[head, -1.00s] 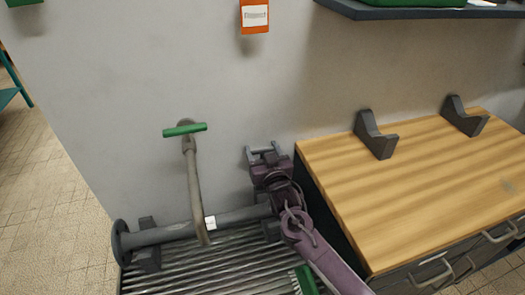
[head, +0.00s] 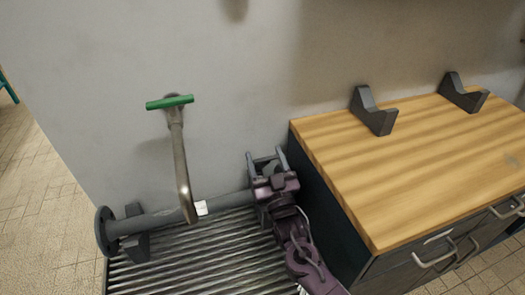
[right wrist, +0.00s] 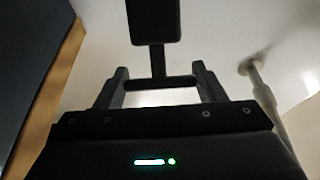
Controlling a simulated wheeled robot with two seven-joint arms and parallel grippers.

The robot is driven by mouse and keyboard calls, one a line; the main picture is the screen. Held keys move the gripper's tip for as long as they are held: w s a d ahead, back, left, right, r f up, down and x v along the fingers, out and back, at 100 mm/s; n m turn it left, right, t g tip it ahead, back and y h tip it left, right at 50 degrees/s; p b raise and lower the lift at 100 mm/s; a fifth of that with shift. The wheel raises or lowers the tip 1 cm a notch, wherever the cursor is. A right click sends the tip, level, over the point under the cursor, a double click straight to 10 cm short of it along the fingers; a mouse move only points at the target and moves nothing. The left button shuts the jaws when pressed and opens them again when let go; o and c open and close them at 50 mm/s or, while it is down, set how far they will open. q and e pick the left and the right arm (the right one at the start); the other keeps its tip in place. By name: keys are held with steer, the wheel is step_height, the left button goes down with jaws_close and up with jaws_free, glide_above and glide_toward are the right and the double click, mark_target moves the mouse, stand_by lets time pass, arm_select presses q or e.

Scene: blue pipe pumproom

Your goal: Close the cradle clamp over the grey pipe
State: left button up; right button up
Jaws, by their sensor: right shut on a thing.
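The grey pipe (head: 165,222) lies sideways over a ribbed grate, with a flange at its left end and a white tag (head: 201,208) near its middle. The cradle clamp (head: 252,163) is at the pipe's right end. My left gripper is out of view.
A wooden-topped bench (head: 400,165) with two dark brackets stands close on the right. A dark cradle (head: 135,238) supports the pipe's left end.

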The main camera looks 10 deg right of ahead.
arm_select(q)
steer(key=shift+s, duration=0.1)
arm_select(e)
steer(key=shift+s+f, duration=0.45)
steer(key=shift+f, duration=0.05)
steer(key=o, duration=1.4)
steer(key=shift+d+r, duration=0.1)
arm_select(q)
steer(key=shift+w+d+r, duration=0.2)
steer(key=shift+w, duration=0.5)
arm_select(e)
steer(key=v, duration=0.7)
steer(key=shift+s, duration=0.35)
